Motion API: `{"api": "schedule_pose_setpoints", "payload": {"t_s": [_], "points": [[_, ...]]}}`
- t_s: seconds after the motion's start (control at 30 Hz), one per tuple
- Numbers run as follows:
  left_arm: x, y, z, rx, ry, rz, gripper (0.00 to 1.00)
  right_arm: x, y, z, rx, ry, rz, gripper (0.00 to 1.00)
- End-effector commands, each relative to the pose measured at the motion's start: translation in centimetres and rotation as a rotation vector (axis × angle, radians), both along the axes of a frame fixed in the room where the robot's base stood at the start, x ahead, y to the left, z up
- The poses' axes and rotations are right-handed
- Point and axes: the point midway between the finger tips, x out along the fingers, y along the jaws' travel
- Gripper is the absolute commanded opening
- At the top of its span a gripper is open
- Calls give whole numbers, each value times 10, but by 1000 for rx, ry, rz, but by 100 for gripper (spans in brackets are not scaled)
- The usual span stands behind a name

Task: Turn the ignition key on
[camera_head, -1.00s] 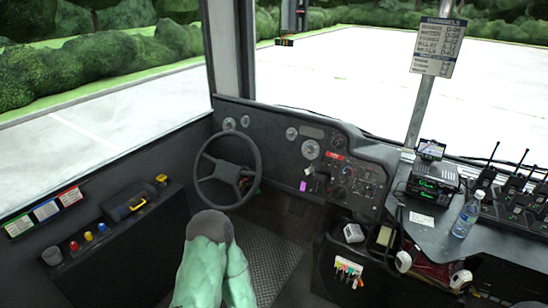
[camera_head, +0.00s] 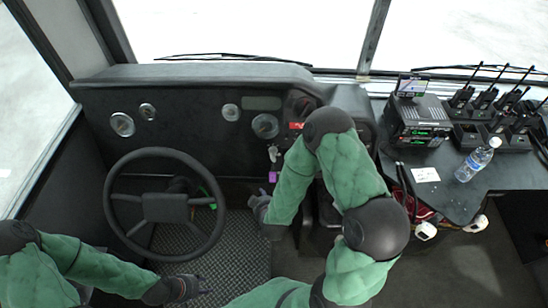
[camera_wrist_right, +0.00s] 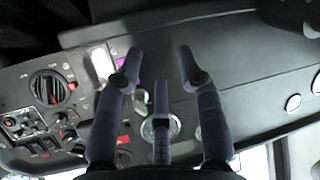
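The ignition key (camera_head: 273,153) hangs at the dashboard with a purple tag (camera_head: 271,176) below it, right of the steering wheel. In the right wrist view, which looks upside down, the pale key (camera_wrist_right: 102,62) and purple tag (camera_wrist_right: 121,58) are beside the left finger, partly hidden by it. My right gripper (camera_head: 262,205) is open and empty, just below and left of the tag in the head view. In the wrist view its fingers (camera_wrist_right: 185,55) are spread with nothing between them. My left gripper (camera_head: 203,287) looks open and empty, low beside the steering wheel.
The steering wheel (camera_head: 165,207) stands left of the key, close to both grippers. Dashboard gauges (camera_head: 265,126) are above. A radio unit (camera_head: 420,120), a water bottle (camera_head: 477,159) and several handheld radios (camera_head: 485,98) sit on the right console. My right forearm hides part of the dash.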

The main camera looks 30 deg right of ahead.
Motion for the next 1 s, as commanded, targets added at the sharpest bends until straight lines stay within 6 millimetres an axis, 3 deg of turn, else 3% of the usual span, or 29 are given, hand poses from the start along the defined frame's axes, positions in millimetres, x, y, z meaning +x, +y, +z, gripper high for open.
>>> {"api": "schedule_pose_setpoints", "payload": {"t_s": [0.03, 0.2, 0.4, 0.63, 1.0], "points": [[-1, 0, 5, 0, 2, -1, 40, 3, -11, 17, -66, -49, -13, 38], [-1, 0, 13, 0, 2, -1, 40, 6, -41, 58, -281, -169, -58, 38], [-1, 0, 16, 0, 2, -1, 40, 1, -58, 82, -422, -225, -95, 38], [0, 0, 11, 0, 1, 0, 40, 12, -68, 79, -446, -234, -105, 38], [0, 0, -8, 0, 1, 0, 40, 63, -98, 57, -444, -233, -103, 38]]}}
